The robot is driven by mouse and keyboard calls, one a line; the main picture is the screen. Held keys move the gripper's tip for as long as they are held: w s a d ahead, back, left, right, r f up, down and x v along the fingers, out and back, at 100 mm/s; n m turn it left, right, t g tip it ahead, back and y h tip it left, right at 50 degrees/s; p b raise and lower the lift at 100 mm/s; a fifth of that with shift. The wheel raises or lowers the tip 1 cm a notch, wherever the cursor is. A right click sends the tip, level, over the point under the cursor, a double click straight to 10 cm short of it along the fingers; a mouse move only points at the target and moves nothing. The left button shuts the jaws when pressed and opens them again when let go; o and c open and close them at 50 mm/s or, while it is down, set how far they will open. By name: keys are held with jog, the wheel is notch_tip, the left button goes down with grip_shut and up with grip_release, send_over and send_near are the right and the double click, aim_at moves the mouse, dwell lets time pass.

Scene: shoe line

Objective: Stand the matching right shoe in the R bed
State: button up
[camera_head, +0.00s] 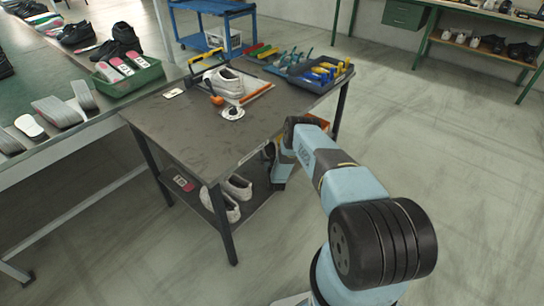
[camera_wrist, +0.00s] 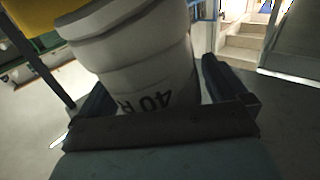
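My gripper (camera_wrist: 152,88) has a whitish-grey shoe (camera_wrist: 145,50) marked "40 R" between its two dark fingers. The shoe fills the space between them and both fingers appear to touch its sides. In the head view the gripper end is mostly hidden by my own arm, beside the right side of the table. A white shoe (camera_head: 226,80) stands in the fixture on the dark tabletop (camera_head: 185,125). The R bed cannot be told apart clearly there; an orange strip (camera_head: 257,94) lies along the near right side. Two white shoes (camera_head: 221,207) (camera_head: 238,187) are on the lower shelf.
A screwdriver-like orange tool (camera_head: 214,94) and a white round piece (camera_head: 232,113) lie near the fixture. A grey tray (camera_head: 320,78) of yellow and blue tools stands at the back right. A green bin (camera_head: 135,82) is on the left bench. The tabletop's front left is clear.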

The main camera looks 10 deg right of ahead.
jog(key=shift+r, duration=0.2)
jog(key=shift+d+r, duration=0.1)
jog(key=shift+r, duration=0.15)
jog(key=shift+s+r, duration=0.2)
jog(key=s+a, duration=0.1)
jog(key=s, duration=1)
jog(key=shift+s+a, duration=0.25)
jog(key=shift+a, duration=0.1)
